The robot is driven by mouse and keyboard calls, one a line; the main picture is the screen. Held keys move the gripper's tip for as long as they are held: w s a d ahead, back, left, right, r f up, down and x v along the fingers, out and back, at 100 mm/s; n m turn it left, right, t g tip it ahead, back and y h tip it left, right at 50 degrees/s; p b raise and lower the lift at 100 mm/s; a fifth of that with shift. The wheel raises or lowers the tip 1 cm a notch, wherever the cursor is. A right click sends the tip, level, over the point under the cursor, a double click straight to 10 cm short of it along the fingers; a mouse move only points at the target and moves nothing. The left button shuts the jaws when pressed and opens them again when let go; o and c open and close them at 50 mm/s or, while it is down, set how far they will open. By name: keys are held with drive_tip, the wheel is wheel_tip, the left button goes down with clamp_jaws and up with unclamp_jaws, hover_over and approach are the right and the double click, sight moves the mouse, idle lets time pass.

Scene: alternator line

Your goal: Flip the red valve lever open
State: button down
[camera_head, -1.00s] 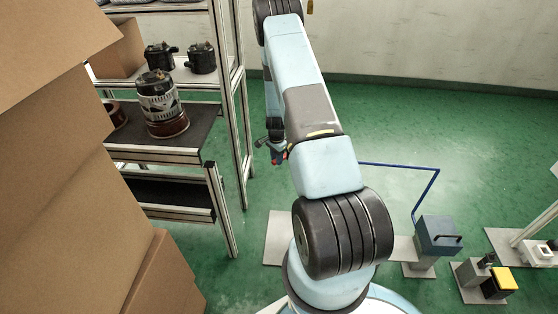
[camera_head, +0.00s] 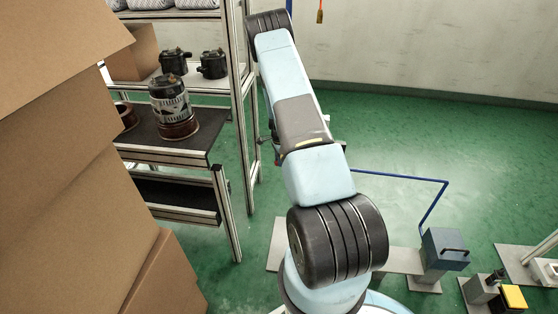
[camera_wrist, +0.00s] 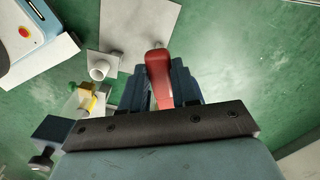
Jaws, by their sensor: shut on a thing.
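The red valve lever (camera_wrist: 158,75) shows in the wrist view, between the two dark blue-grey fingers of my gripper (camera_wrist: 170,82). The fingers are shut on it, one on each side. The lever's rounded red end sticks out past the fingertips, and its lower part is hidden between them. In the head view, my arm reaches away from the camera and hides the gripper and most of the lever area. I cannot tell the lever's angle on its valve.
In the head view, a shelf rack (camera_head: 233,205) with an alternator (camera_head: 170,105) stands left of my arm. Cardboard boxes (camera_head: 70,170) fill the left edge. A blue-grey box on a stand (camera_head: 443,248) and a yellow-topped block (camera_head: 513,297) are at right. Green floor (camera_head: 480,160) is clear behind them.

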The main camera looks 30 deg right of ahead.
drive_tip(key=c, duration=0.8)
unclamp_jaws()
drive_tip(key=shift+c, duration=0.2)
wheel_tip(320, 180, up, 14)
drive_tip(key=shift+f, duration=0.15)
drive_tip(key=shift+c, duration=0.4)
